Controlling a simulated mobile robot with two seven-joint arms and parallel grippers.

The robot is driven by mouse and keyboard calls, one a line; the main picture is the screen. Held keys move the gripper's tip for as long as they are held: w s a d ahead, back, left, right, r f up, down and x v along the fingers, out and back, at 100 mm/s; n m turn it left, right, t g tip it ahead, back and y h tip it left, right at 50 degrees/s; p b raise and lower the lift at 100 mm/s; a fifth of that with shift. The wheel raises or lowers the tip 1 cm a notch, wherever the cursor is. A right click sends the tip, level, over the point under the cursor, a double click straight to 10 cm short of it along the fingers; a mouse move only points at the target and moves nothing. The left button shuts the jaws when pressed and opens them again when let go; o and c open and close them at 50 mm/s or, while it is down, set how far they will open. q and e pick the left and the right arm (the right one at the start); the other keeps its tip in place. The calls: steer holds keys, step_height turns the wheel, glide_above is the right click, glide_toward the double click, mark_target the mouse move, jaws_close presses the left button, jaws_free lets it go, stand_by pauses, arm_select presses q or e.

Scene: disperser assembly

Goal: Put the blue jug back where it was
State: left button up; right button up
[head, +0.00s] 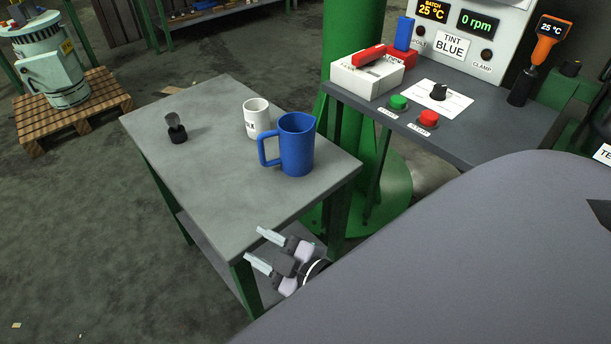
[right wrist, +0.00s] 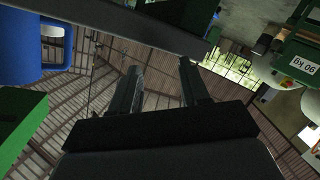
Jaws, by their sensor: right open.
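The blue jug (head: 297,146) stands upright on the small grey table (head: 210,185), near its right edge, with its handle to the left. In the right wrist view part of the jug (right wrist: 22,45) shows at the upper left, past the table's edge. My right gripper (head: 264,247) is open and empty, just off the table's near edge and apart from the jug. In the right wrist view its two fingers (right wrist: 160,82) stand apart with nothing between them. My left gripper is not in view.
A white mug (head: 257,118) stands close behind the jug, to its left. A small dark-based object (head: 176,128) stands at the table's left. A control bench (head: 480,135) with buttons and a green column (head: 350,90) stand to the right. The table's near half is clear.

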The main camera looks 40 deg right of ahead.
steer(key=s+d+f+m+g+h, duration=0.2)
steer(key=s+d+f+m+g, duration=0.1)
steer(key=s+f+m, duration=0.4)
step_height(320, 180, down, 3)
steer(key=shift+s+r+g, duration=0.1)
steer(key=shift+s+g, duration=0.8)
steer(key=shift+s, duration=0.1)
steer(key=shift+r, duration=0.1)
step_height(320, 180, up, 6)
steer(key=p, duration=0.8)
steer(key=shift+s+d, duration=0.25)
steer(key=shift+d, duration=0.1)
steer(key=shift+r, duration=0.25)
